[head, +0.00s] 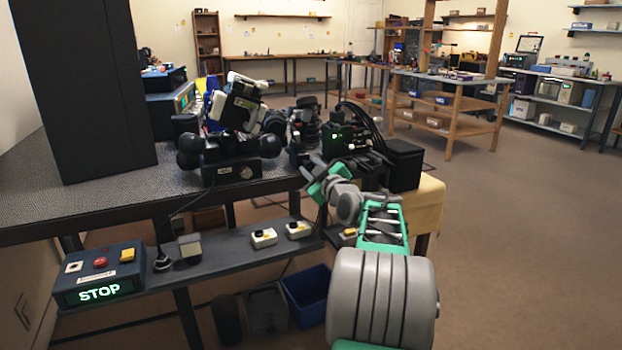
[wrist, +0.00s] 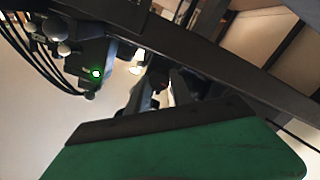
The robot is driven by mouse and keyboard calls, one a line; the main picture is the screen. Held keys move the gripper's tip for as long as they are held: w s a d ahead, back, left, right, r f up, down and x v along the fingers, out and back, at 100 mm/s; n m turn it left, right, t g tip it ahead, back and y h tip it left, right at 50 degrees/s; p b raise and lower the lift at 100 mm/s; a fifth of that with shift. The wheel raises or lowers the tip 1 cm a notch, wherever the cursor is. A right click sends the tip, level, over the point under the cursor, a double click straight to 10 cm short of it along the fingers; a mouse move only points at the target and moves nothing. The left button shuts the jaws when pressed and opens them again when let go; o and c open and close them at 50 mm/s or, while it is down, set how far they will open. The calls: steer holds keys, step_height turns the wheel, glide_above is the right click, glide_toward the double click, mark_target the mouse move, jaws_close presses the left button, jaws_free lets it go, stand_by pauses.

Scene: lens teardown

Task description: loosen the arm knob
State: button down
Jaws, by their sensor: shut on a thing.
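My gripper (head: 311,166) reaches in from the right to the dark equipment at the right end of the bench. In the wrist view its two grey fingers (wrist: 160,88) stand on either side of a small dark round part, the arm knob (wrist: 158,81), and are shut on it. The knob is in shadow and partly covered by the fingers. In the head view I cannot make it out behind the gripper. A dark bar (wrist: 215,68) crosses the wrist view just behind the fingers.
A black unit with a green light (head: 336,136) and cables stands close behind my gripper; the light also shows in the wrist view (wrist: 96,73). A microscope-like device (head: 240,105) stands on the bench. A STOP box (head: 98,275) is on the lower shelf. The floor at right is clear.

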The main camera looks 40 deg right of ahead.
steer(key=shift+n, duration=0.8)
steer(key=c, duration=1.4)
jaws_free()
steer(key=p+v, duration=0.1)
steer(key=v, duration=0.6)
steer(key=shift+s+a, duration=0.2)
steer(key=shift+s, duration=0.15)
